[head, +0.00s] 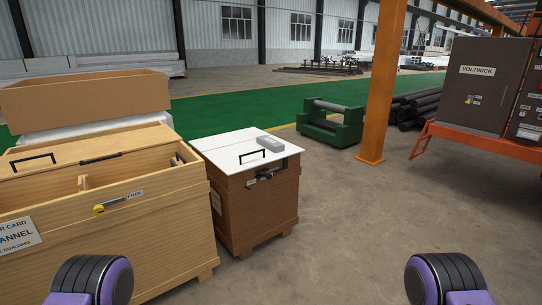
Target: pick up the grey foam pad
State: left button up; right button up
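A small grey block (271,143) lies flat on the white top (232,149) of the smaller brown wooden crate, near its back right part. It is the only grey pad-like thing I can make out, but I cannot tell from here whether it is foam. Neither of my grippers is in view. Only purple and black parts of my own arms show at the bottom left and bottom right, well apart from the crate.
A larger pale wooden crate (112,230) with inner dividers stands at the left, close beside the smaller crate (255,208). A green stand (333,126), an orange post (381,90) and a dark cabinet (480,85) are further back. The grey floor at front right is clear.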

aim_at(276, 147)
jog(key=u, duration=0.9)
jog(key=i, duration=1.05)
jog(key=z, duration=0.5)
jog(key=i, duration=0.65)
jog(key=z, duration=0.8)
